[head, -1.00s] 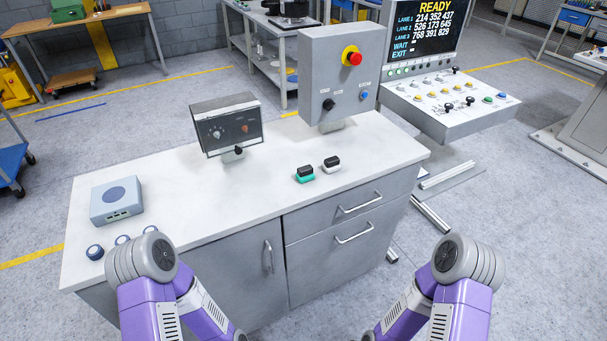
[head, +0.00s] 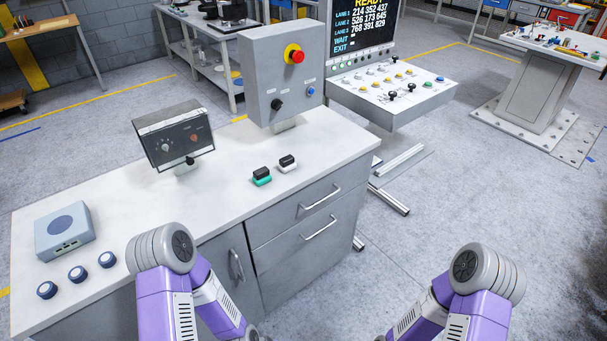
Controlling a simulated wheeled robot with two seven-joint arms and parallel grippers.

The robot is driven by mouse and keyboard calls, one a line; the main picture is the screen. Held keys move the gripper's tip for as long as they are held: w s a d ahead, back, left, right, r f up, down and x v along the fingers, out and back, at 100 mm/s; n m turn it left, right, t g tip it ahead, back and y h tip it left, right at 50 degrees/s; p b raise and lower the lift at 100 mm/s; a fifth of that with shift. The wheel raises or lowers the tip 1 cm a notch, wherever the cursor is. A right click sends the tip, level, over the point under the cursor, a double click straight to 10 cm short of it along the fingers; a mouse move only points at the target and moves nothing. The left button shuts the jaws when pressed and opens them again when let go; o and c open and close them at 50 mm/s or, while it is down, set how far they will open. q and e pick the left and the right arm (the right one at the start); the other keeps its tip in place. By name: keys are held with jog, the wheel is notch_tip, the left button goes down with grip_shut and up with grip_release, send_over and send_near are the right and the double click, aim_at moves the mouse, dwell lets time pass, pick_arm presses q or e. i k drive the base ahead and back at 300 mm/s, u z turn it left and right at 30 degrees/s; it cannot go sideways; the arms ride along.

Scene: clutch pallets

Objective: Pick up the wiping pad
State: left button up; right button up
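Two small handled blocks lie side by side on the white cabinet top (head: 225,205). One has a black top and a teal base (head: 262,177); the other has a black top and a white base (head: 287,164). Either may be the wiping pad; I cannot tell which from this view. Both stand apart from other things, near the front right edge of the top. Only purple and grey links of my two arms show at the bottom. Both my grippers are out of view.
On the cabinet are a blue-grey box (head: 65,232), three round dark-blue knobs (head: 77,273), a tilted meter box (head: 173,136) and a grey panel with a red button (head: 282,75). A control console (head: 390,90) stands behind right.

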aim_at(261, 176)
jog(key=z, duration=0.8)
jog(key=i, duration=0.9)
jog(key=u, duration=2.7)
